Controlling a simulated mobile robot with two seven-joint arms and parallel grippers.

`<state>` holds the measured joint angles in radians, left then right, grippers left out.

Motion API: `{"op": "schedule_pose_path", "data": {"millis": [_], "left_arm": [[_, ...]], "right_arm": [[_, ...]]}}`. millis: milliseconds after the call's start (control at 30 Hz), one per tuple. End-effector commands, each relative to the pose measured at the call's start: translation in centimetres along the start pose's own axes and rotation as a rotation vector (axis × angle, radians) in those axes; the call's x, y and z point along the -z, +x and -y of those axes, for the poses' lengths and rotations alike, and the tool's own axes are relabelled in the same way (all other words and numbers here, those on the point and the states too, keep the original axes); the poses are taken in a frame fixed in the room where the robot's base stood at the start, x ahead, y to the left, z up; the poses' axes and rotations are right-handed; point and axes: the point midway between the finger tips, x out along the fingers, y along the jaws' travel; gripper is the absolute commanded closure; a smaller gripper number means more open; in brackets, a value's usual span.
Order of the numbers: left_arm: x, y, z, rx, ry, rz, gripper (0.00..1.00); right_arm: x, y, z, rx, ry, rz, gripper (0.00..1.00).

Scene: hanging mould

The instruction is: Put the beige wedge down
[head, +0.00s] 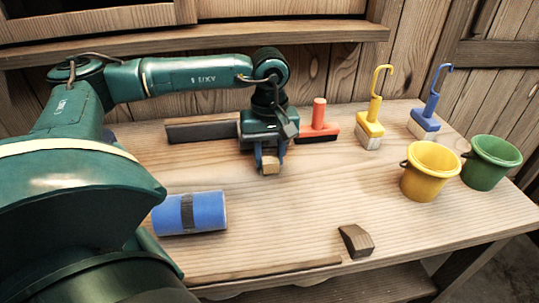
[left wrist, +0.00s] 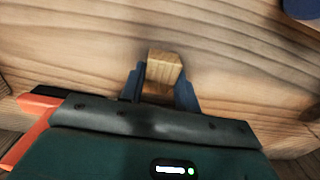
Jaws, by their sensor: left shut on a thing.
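My left gripper (head: 268,160) points down over the middle-back of the wooden table (head: 310,190). Its two blue fingers are shut on the beige wedge (head: 270,166), a small light-wood block. In the left wrist view the wedge (left wrist: 164,70) sits between the fingers of the gripper (left wrist: 160,88), its end sticking out past them. The wedge is at or close to the table top; I cannot tell whether it touches. My right gripper is not in view.
A red brush (head: 318,125) stands close right of the gripper, a dark strip (head: 202,132) left. A blue roll (head: 205,212) lies front left, a dark wedge (head: 356,241) front right. Yellow (head: 371,128) and blue (head: 424,122) brushes and yellow (head: 430,175) and green (head: 490,165) buckets stand right. The table's middle is clear.

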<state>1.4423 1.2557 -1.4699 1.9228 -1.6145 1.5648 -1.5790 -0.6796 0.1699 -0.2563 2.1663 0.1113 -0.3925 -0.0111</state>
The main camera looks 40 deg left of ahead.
Motion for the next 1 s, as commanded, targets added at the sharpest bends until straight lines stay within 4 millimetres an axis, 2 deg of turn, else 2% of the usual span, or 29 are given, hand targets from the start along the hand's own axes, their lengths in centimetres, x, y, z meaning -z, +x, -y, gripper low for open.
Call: {"op": "schedule_pose_path", "data": {"millis": [433,467,700,1000], "left_arm": [[0.02,1.03,0.00,0.000,0.000,-0.001,0.90],[0.03,0.84,-0.01,0.000,0.000,-0.001,0.66],[0.02,0.79,-0.01,-0.001,0.000,-0.001,0.46],[0.03,0.33,-0.03,-0.001,0.000,-0.001,0.46]], "right_arm": [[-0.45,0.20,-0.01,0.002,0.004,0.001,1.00],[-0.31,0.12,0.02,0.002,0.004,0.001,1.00],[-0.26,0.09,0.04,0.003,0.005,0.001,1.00],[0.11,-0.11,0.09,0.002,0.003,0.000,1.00]]}}
